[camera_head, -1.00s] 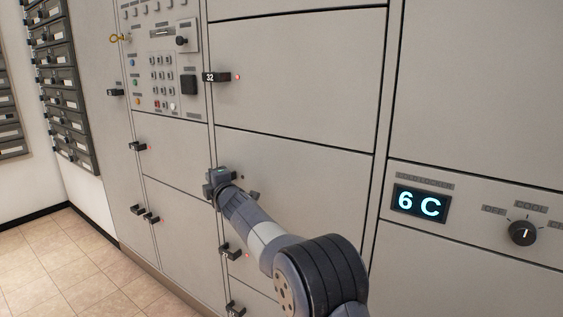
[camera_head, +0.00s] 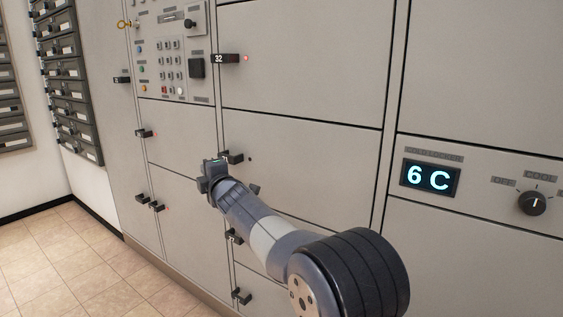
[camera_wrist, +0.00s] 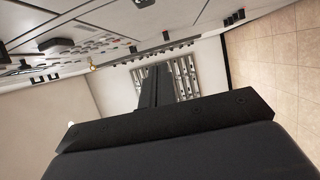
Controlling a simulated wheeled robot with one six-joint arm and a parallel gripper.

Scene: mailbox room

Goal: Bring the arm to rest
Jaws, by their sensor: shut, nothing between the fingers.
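My gripper (camera_head: 212,174) is at the end of my arm, in front of the grey locker wall (camera_head: 300,150), near a dark handle (camera_head: 233,157) on a middle door. In the head view the gripper is seen from behind, so its fingertips are mostly hidden. In the wrist view my gripper's dark fingers (camera_wrist: 156,86) are together and empty, pointing along the wall toward the far mailboxes. The arm runs from the lower right up to the gripper. I cannot tell whether the gripper touches the wall.
A keypad panel (camera_head: 172,55) with buttons and a key (camera_head: 124,24) is at upper left. A "6 C" display (camera_head: 430,178) and a knob (camera_head: 532,202) are at right. Several handles stick out from the doors. Dark mailboxes (camera_head: 68,85) hang at far left above open tiled floor (camera_head: 65,260).

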